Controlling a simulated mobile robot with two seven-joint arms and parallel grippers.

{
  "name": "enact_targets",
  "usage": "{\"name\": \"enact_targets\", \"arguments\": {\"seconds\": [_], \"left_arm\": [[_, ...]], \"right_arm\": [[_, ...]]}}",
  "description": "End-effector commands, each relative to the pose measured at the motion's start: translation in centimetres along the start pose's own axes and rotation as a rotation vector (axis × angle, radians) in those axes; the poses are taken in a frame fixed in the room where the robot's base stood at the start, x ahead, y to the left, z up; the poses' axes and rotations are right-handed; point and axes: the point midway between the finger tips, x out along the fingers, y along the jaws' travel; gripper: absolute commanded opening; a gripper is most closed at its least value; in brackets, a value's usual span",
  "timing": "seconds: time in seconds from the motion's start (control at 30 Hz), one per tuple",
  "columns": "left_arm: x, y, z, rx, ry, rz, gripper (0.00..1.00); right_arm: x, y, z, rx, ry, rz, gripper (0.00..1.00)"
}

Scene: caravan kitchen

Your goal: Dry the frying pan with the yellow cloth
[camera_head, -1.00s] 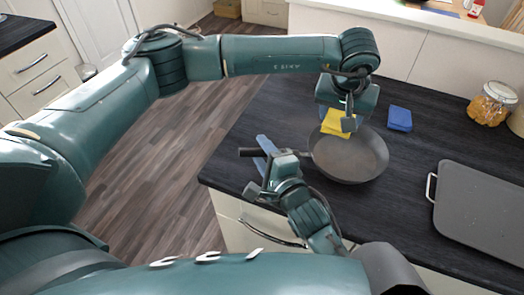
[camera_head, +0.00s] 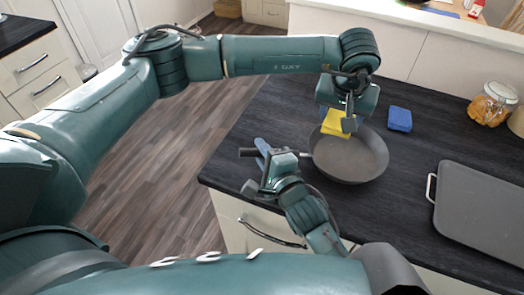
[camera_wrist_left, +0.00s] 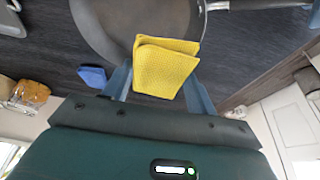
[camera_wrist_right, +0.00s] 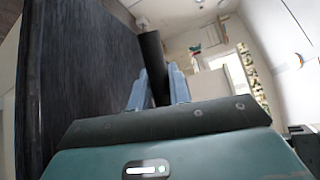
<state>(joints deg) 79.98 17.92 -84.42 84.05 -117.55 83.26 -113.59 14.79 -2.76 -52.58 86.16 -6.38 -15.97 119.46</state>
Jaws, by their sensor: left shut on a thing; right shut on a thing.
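The dark frying pan (camera_head: 352,160) sits on the black counter, its handle (camera_head: 247,152) pointing left. My right gripper (camera_head: 264,150) is shut on that handle. In the right wrist view the handle (camera_wrist_right: 151,50) stands between the blue fingers (camera_wrist_right: 155,88). My left gripper (camera_head: 342,120) is shut on the folded yellow cloth (camera_head: 334,122) at the pan's back-left rim. In the left wrist view the cloth (camera_wrist_left: 164,68) is between the fingers and overlaps the pan (camera_wrist_left: 110,22). Whether the cloth touches the pan is not clear.
A blue sponge (camera_head: 400,119) lies behind the pan to the right. A grey tray (camera_head: 480,212) with a metal handle lies to the right. A glass jar (camera_head: 492,103) stands at the back right. The counter's left edge (camera_head: 232,135) is close to the pan handle.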

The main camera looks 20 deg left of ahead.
Motion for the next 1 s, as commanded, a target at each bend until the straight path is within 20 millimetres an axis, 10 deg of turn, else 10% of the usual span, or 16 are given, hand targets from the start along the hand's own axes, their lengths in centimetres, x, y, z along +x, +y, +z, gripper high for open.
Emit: {"name": "enact_targets", "arguments": {"seconds": [1.0], "left_arm": [[2.6,3.7,0.9,0.415,-0.002,0.148,0.18]], "right_arm": [[0.0,0.0,0.0,0.0,0.001,0.0,0.0]]}}
